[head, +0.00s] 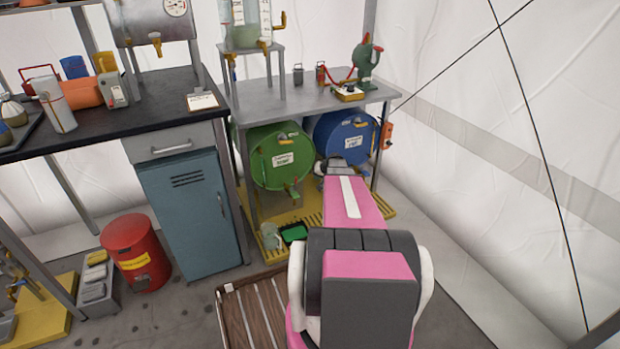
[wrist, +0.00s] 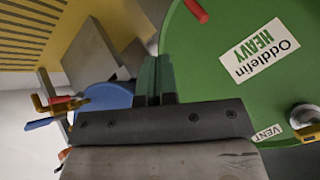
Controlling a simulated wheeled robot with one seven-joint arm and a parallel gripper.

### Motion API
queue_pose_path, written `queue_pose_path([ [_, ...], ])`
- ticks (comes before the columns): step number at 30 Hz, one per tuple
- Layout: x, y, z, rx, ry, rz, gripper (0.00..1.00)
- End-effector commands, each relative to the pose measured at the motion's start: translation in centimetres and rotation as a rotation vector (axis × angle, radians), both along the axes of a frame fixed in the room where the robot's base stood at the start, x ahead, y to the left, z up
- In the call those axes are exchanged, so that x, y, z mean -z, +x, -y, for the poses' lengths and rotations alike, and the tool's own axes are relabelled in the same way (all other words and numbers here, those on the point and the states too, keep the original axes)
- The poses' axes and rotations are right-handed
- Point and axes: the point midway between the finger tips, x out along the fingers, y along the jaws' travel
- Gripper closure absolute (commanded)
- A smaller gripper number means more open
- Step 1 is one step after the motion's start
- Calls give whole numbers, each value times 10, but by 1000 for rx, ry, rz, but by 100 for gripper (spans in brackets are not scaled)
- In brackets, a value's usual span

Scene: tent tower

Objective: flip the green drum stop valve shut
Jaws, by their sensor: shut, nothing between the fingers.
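The green drum (head: 268,160) lies on its side under the grey bench, its labelled end facing out. A small tap (head: 291,189) sits low on that end. In the wrist view the green drum face (wrist: 225,75) fills the right side, with a label reading Oddlefin HEAVY. A red lever end (wrist: 196,10) shows at the top edge; the rest of that valve is out of frame. My gripper (wrist: 155,78) is shut and empty, in front of the drum's edge and apart from the red lever. In the head view my arm partly hides the gripper.
A blue drum (head: 345,135) lies right of the green one; a brass valve with red and blue handles (wrist: 55,104) shows in the wrist view. A yellow slatted platform (head: 376,222) lies below. A blue cabinet (head: 188,210) and red bin (head: 138,252) stand left.

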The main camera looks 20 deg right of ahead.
Motion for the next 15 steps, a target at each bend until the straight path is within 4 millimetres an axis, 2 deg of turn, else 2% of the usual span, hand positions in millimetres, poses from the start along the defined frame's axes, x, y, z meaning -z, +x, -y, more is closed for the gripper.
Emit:
queue_pose_path([
  [12,60,49,-17,-3,0,-3,100],
  [15,69,58,-23,-2,0,-2,100],
])
